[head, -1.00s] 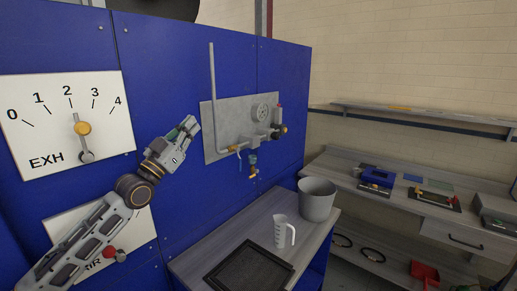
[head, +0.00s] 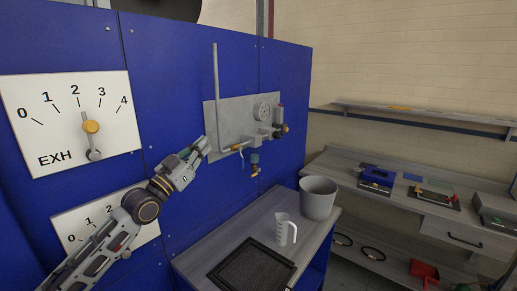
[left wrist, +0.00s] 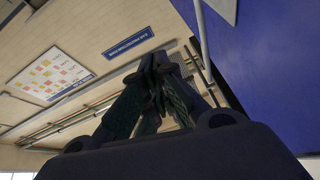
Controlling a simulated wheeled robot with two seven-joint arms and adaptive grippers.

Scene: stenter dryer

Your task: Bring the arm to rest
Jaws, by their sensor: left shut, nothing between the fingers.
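My left gripper (head: 200,150) is shut and empty, in front of the blue panel wall, just left of the grey valve plate (head: 211,118). Whether it touches the plate I cannot tell. In the left wrist view its closed fingers (left wrist: 162,88) meet at the tips with nothing between them. My left arm reaches up from the lower left, in front of part of a lower dial plate (head: 66,222). My right gripper is not in view.
The EXH dial (head: 92,127) is at the left, its pointer near 2. A vertical pipe (head: 215,85) and a gauge (head: 262,111) are on the plate. Below, a bench (head: 215,250) holds a grey bucket (head: 318,198), a measuring jug (head: 284,230) and a black tray (head: 228,278). A workbench (head: 345,166) stands right.

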